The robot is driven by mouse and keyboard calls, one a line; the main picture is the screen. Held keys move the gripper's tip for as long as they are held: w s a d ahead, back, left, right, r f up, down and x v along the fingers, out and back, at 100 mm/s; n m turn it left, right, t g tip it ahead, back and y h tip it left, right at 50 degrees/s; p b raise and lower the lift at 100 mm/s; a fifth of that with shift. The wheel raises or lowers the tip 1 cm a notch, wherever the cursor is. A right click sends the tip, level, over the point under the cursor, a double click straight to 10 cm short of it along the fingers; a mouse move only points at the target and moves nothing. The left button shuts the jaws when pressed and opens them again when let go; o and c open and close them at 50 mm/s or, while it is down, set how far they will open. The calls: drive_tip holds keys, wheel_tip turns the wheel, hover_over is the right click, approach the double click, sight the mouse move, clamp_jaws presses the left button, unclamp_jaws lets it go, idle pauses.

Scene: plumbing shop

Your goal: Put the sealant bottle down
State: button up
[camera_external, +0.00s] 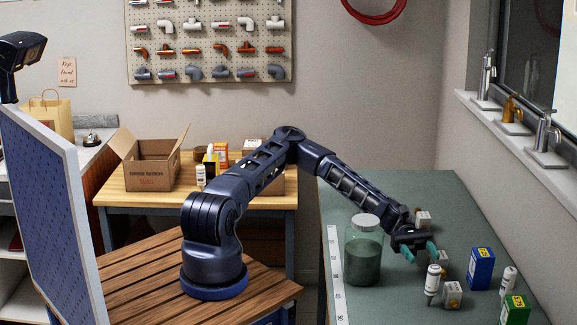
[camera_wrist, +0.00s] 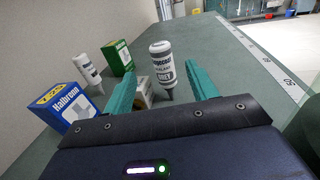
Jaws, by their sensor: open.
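A white sealant bottle (camera_external: 433,281) with a dark label stands on the green table, its narrow end downward, in front of my gripper (camera_external: 421,252). In the wrist view the same bottle (camera_wrist: 161,62) shows beyond and between the teal fingers of my gripper (camera_wrist: 160,72). The fingers are spread and nothing is held between them. I cannot tell whether a finger touches the bottle. A second, similar white bottle (camera_external: 508,281) stands farther right and also shows at the left in the wrist view (camera_wrist: 88,69).
A blue box (camera_external: 481,268), a green box (camera_external: 515,309) and a small carton (camera_external: 452,294) stand close by on the green table (camera_external: 390,303). A large lidded glass jar (camera_external: 363,258) is left of my gripper. A white ruler strip (camera_external: 336,275) runs along the left edge.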

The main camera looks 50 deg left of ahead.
sight(437, 274)
drive_tip(key=x, duration=1.1)
drive_tip(key=shift+s+r, duration=0.1)
drive_tip(key=shift+r, duration=0.05)
drive_tip(key=c, duration=1.2)
wheel_tip(437, 274, up, 20)
